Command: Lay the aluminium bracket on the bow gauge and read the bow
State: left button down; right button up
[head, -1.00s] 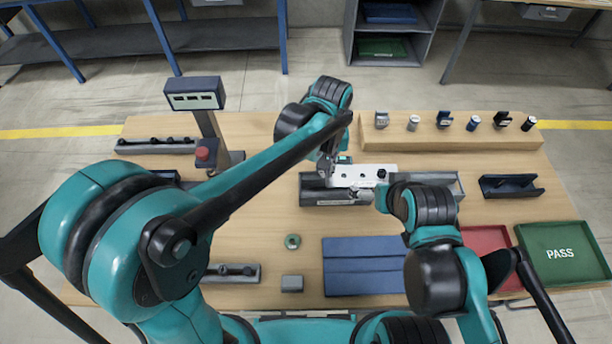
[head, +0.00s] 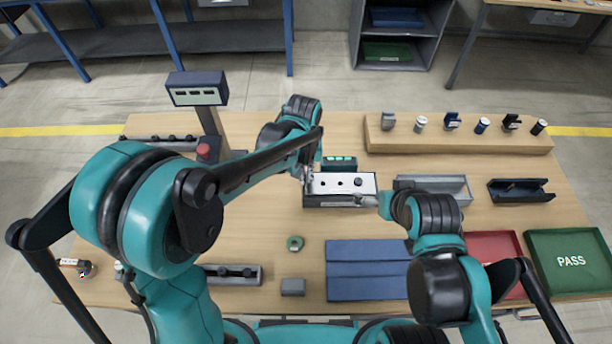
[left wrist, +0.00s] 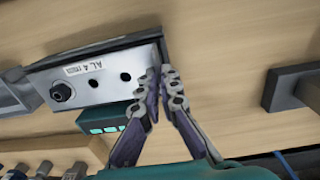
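The aluminium bracket (head: 346,177), a silver plate with dark holes and a dark knob, lies along the dark bow gauge (head: 335,202). In the left wrist view the bracket (left wrist: 88,84) bears an "AL 4" label, and the gauge edge (left wrist: 120,45) shows along it. A teal display unit (head: 340,163) stands just behind; it also shows in the wrist view (left wrist: 104,122). My left gripper (head: 307,184) is at the bracket's left end, its fingertips (left wrist: 166,80) close together around that end. My right gripper (head: 368,200) is by the right end; its fingers are too small to judge.
A grey open tray (head: 462,190) is right of the gauge, with a dark cradle (head: 520,190) beyond. A wooden rack (head: 460,140) is behind. A blue mat (head: 365,285), red tray (head: 505,245) and green PASS tray (head: 570,240) lie in front. A display post (head: 214,125) stands left.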

pick_arm(q)
jog(key=shift+f, duration=0.15)
jog(key=shift+f+b, duration=0.5)
jog(key=shift+b, duration=0.05)
jog(key=c, duration=1.7)
grip_release()
jog(key=shift+r, duration=0.1)
jog(key=shift+r+p, duration=0.3)
jog(key=shift+p, duration=0.1)
jog(key=shift+a+r+p, duration=0.2)
jog(key=shift+r+p, duration=1.5)
jog(key=shift+r, duration=4.6)
